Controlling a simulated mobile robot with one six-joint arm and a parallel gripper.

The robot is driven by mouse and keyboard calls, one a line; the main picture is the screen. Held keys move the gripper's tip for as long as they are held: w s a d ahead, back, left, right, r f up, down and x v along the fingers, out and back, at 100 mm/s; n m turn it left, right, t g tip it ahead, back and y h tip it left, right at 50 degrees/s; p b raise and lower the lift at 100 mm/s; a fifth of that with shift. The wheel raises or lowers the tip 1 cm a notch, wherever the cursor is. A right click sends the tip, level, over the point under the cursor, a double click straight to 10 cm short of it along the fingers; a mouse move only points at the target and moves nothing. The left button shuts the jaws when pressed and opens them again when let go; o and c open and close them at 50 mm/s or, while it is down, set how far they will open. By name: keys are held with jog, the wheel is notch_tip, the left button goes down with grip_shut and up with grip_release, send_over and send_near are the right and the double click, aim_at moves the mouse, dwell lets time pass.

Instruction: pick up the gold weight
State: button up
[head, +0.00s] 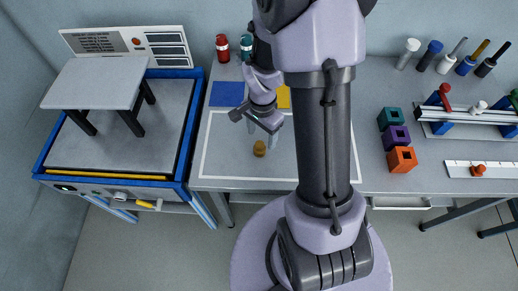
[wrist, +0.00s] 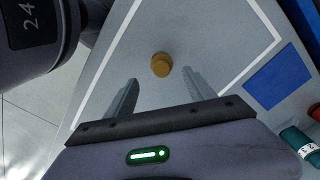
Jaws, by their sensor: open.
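The gold weight (head: 259,148) is a small knobbed cylinder. It stands on the grey table inside a white outlined area, and it also shows in the wrist view (wrist: 161,64) beyond the fingertips. My gripper (head: 262,138) is open and empty above the table, close to the weight. In the wrist view my gripper's two fingers (wrist: 160,88) are spread apart, with the weight lying ahead of the gap between them. The gap between fingers and weight is hard to judge in height.
A blue square (head: 227,94) and a partly hidden yellow square (head: 284,97) lie behind the weight. Red and teal cylinders (head: 223,48) stand at the back. A blue-framed test rig (head: 190,130) is at left. Teal, purple and orange blocks (head: 402,160) stand at right.

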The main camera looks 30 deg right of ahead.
aim_at(260, 144)
jog(key=f, duration=0.1)
jog(key=f+b, duration=0.1)
jog(key=f, duration=0.1)
jog(key=f+b, duration=0.1)
jog(key=f, duration=0.1)
jog(key=shift+w+a+f, duration=0.1)
jog(key=shift+a+f, duration=0.15)
jog(key=shift+a, duration=0.05)
jog(key=shift+r, duration=0.15)
grip_shut()
